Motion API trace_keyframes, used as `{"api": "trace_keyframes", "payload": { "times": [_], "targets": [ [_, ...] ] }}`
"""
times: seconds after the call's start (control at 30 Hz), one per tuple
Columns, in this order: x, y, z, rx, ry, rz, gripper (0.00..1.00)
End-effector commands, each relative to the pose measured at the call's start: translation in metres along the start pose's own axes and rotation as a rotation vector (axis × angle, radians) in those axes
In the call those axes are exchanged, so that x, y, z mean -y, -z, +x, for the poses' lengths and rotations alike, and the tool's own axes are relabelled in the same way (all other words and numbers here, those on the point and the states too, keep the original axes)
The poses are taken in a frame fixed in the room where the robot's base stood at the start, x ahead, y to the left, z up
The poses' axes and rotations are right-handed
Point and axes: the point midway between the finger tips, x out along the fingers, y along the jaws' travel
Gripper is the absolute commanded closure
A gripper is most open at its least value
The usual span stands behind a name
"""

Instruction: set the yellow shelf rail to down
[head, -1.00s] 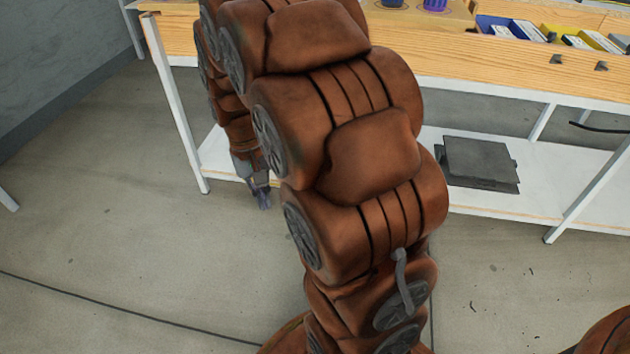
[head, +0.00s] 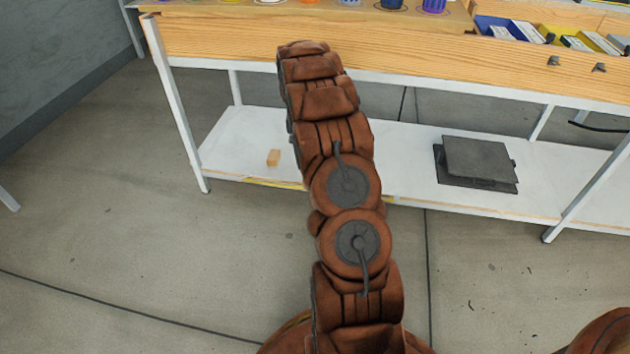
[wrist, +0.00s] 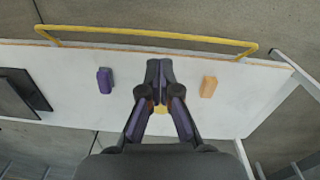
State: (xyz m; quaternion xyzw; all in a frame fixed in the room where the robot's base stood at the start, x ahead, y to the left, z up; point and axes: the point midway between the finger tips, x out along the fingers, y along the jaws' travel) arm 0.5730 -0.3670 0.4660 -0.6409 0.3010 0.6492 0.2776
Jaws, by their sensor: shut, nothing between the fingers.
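The yellow shelf rail (wrist: 150,34) is a thin bar running along the shelf's long edge at the top of the wrist view. Short end arms join it to the edge, and a gap shows between bar and edge. In the head view a short yellow piece of the rail (head: 275,184) shows at the lower shelf's front edge; my arm covers much of the rest. I cannot tell its tilt. My gripper (wrist: 160,66) is shut and empty over the white shelf, its tips pointing toward the rail and apart from it in the picture. My arm hides the gripper in the head view.
The white lower shelf (head: 235,150) carries an orange block (wrist: 208,86), a purple block (wrist: 105,80) and a dark flat device (head: 478,160). Something yellow (wrist: 161,108) shows between my fingers' bases. The wooden tabletop (head: 220,42) overhangs the shelf. White legs (head: 180,115) stand at the ends.

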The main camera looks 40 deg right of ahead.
Motion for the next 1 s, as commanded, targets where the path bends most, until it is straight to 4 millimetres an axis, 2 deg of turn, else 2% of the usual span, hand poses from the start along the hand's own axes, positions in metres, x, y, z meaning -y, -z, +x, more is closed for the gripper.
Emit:
{"api": "trace_keyframes", "payload": {
  "times": [0.03,0.1,0.3,0.57,1.0],
  "targets": [
    [-0.008,0.014,0.011,-0.007,0.006,0.024,1.00],
    [-0.016,0.028,0.025,-0.014,0.012,0.050,1.00],
    [-0.034,0.055,0.050,-0.034,0.027,0.105,1.00],
    [-0.040,0.064,0.065,-0.042,0.032,0.123,1.00],
    [-0.038,0.066,0.133,-0.041,0.031,0.122,1.00]
  ]
}}
